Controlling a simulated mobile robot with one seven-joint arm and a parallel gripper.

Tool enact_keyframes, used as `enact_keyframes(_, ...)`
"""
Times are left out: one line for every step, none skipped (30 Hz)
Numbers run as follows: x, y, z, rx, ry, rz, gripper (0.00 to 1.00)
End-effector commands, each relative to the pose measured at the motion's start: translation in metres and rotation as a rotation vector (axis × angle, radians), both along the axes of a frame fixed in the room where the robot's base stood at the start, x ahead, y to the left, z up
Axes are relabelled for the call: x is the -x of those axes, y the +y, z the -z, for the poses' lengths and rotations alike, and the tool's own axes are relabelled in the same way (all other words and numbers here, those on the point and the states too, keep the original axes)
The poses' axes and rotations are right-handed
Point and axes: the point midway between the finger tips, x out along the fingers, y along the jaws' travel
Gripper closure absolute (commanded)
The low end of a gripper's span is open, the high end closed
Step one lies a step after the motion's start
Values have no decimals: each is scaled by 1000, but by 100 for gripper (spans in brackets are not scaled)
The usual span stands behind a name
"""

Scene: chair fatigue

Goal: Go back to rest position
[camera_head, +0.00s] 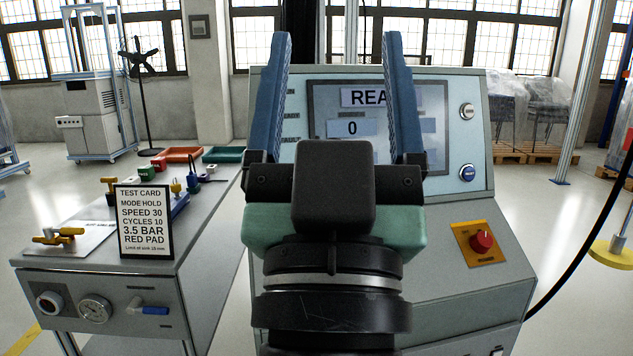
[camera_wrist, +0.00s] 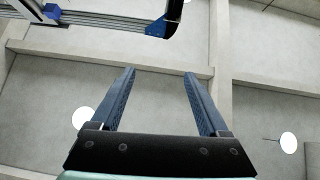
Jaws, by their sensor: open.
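My gripper (camera_head: 337,60) is open and empty, with two blue fingers pointing up. In the head view it stands in front of the control console (camera_head: 452,225) and covers part of its screen (camera_head: 325,97). The screen text is partly hidden; "REA" and a "0" show. In the wrist view my gripper (camera_wrist: 160,75) also shows open, with nothing between the fingers and the ceiling behind them.
A grey bench (camera_head: 215,220) at the left holds a test card (camera_head: 144,222), a yellow valve (camera_head: 58,236) and small coloured parts. The console has a red knob (camera_head: 483,241) at the right. A black cable (camera_head: 585,250) hangs at the right. Open floor lies at the far left.

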Motion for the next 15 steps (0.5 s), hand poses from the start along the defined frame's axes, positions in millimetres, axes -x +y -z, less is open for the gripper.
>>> enact_keyframes(23, 7, -24, -5, -45, -36, 22)
enact_keyframes(34, 11, -34, -6, -64, -58, 22)
enact_keyframes(42, 15, -49, -6, -72, -74, 22)
enact_keyframes(37, 14, -59, -6, -59, -70, 22)
enact_keyframes(36, 13, -66, -7, -56, -68, 22)
enact_keyframes(35, 13, -75, -7, -55, -67, 22)
enact_keyframes(35, 13, -82, -7, -55, -67, 22)
enact_keyframes(35, 13, -90, -7, -55, -67, 22)
enact_keyframes(35, 13, -100, -6, -55, -66, 22)
enact_keyframes(35, 13, -108, -6, -54, -66, 22)
enact_keyframes(35, 13, -116, -7, -54, -65, 22)
enact_keyframes(34, 13, -127, -7, -54, -65, 22)
enact_keyframes(34, 13, -137, -7, -54, -65, 22)
enact_keyframes(34, 13, -146, -7, -54, -65, 22)
enact_keyframes(34, 13, -159, -7, -53, -65, 22)
